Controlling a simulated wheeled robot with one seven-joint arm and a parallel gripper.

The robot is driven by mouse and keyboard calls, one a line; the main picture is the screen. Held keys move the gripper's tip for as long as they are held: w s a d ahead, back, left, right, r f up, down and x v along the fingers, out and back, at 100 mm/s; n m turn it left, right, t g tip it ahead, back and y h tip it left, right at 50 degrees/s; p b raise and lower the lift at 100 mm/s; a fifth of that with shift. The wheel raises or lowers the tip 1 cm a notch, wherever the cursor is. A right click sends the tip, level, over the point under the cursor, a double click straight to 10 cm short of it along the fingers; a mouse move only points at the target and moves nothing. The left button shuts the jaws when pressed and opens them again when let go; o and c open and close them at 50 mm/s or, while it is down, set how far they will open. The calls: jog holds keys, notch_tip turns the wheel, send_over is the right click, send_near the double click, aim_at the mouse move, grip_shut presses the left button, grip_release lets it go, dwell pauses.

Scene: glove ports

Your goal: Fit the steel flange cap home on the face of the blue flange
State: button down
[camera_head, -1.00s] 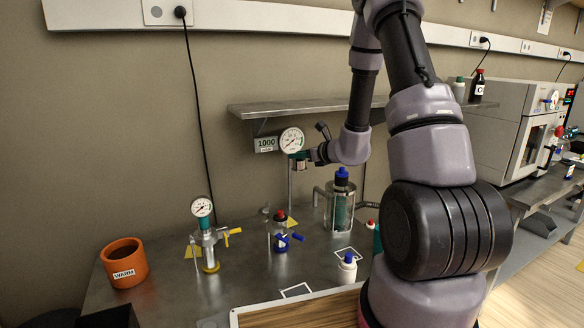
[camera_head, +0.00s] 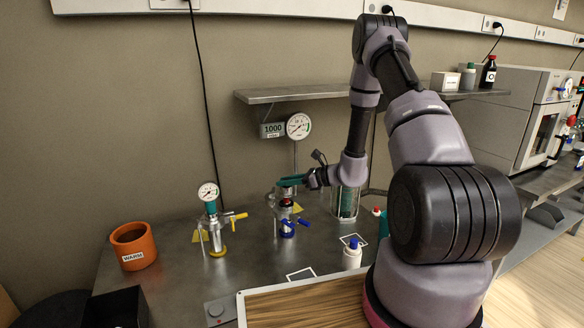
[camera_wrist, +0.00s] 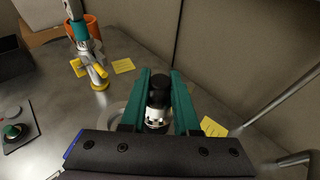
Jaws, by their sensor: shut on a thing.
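My gripper (camera_head: 290,181), with teal fingers, is above the blue flange stand at the back middle of the bench in the head view. In the wrist view the fingers (camera_wrist: 159,85) are closed on a dark-topped part with a bright steel lower section, which looks like the steel flange cap (camera_wrist: 157,101). The blue flange (camera_head: 288,231), with a blue lever, stands upright on the bench below my gripper. Its top shows a dark part with a red ring. The cap is too small and covered in the head view to tell whether it touches the flange face.
A yellow-levered stand with a gauge (camera_head: 208,192) is close to the left. An orange WARM pot (camera_head: 133,246) is farther left. A round gauge (camera_head: 299,126) and a shelf (camera_head: 325,91) are behind. A glass vessel (camera_head: 346,202) and a white bottle (camera_head: 352,254) stand right.

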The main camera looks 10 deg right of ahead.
aim_at(287, 191)
jog(key=shift+f, duration=0.3)
dwell(0.4)
jog(key=shift+f, duration=1.4)
jog(key=shift+f, duration=0.15)
jog(key=c, duration=0.6)
grip_release()
jog(key=shift+d, duration=0.1)
jog(key=v, duration=1)
jog(key=shift+s+d, duration=0.2)
jog(key=shift+s, duration=0.05)
